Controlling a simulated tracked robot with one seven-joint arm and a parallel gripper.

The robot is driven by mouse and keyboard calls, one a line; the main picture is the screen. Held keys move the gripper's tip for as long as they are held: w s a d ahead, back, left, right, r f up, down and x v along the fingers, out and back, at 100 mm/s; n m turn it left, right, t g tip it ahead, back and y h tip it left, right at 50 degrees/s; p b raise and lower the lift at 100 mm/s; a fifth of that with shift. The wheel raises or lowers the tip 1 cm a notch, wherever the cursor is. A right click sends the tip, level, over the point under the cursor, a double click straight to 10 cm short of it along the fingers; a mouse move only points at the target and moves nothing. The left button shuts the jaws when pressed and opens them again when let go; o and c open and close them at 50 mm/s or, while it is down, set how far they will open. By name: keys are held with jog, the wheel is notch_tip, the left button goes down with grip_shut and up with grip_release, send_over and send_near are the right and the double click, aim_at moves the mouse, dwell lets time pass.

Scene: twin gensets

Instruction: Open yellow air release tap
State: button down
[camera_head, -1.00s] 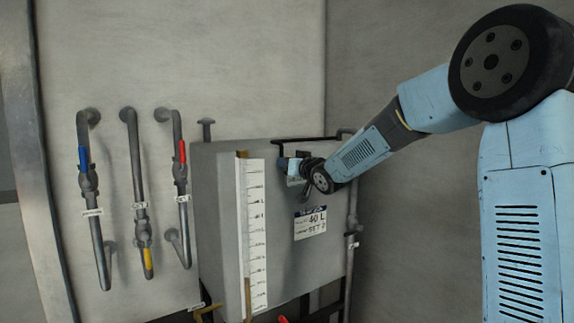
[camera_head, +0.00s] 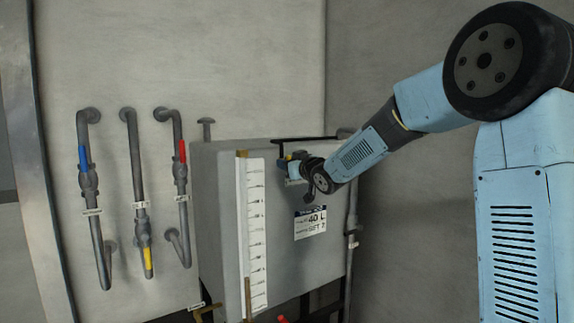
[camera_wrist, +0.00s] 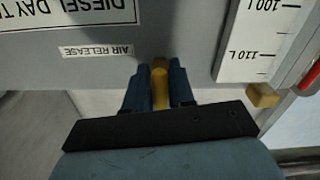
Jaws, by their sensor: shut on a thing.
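The yellow air release tap handle (camera_wrist: 160,88) shows in the wrist view between the two blue fingers of my gripper (camera_wrist: 160,82). The fingers are shut on it, one on each side. An "AIR RELEASE" label (camera_wrist: 97,51) is on the grey tank face beside it. In the head view my gripper (camera_head: 284,167) is at the upper right part of the grey tank (camera_head: 222,220), small and partly hidden by my own wrist. A small yellow bit (camera_head: 288,157) shows beside it there.
A black pipe crosses above the tank.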

jog(key=c, duration=1.1)
grip_release()
jog(key=shift+d, duration=0.1)
jog(key=v, duration=1.3)
jog(key=shift+s+d, duration=0.2)
jog(key=shift+s, duration=0.1)
